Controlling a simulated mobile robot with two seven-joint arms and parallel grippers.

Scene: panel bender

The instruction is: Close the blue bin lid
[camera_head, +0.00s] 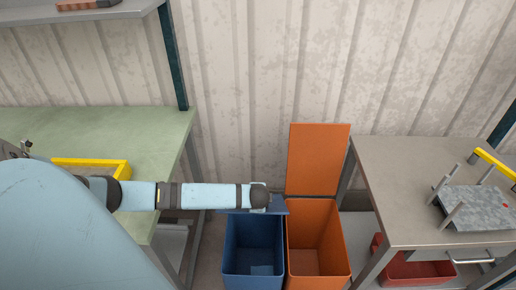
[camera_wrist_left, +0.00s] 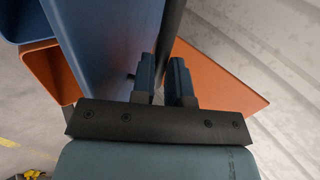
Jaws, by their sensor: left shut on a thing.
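The blue bin (camera_head: 253,240) stands on the floor between the two tables, with its top open. Its blue lid (camera_head: 279,206) is raised at the back and shows only as a thin strip, mostly hidden behind my left arm. In the left wrist view the lid (camera_wrist_left: 105,38) is a broad blue panel whose dark edge runs between my fingers. My left gripper (camera_wrist_left: 167,80) is shut on that edge. In the head view this gripper (camera_head: 268,200) is at the lid, above the bin's back rim. My right gripper is not in view.
An orange bin (camera_head: 318,240) stands right beside the blue one, its orange lid (camera_head: 318,160) upright. A grey table (camera_head: 390,165) at right has a red bin (camera_head: 420,272) below.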

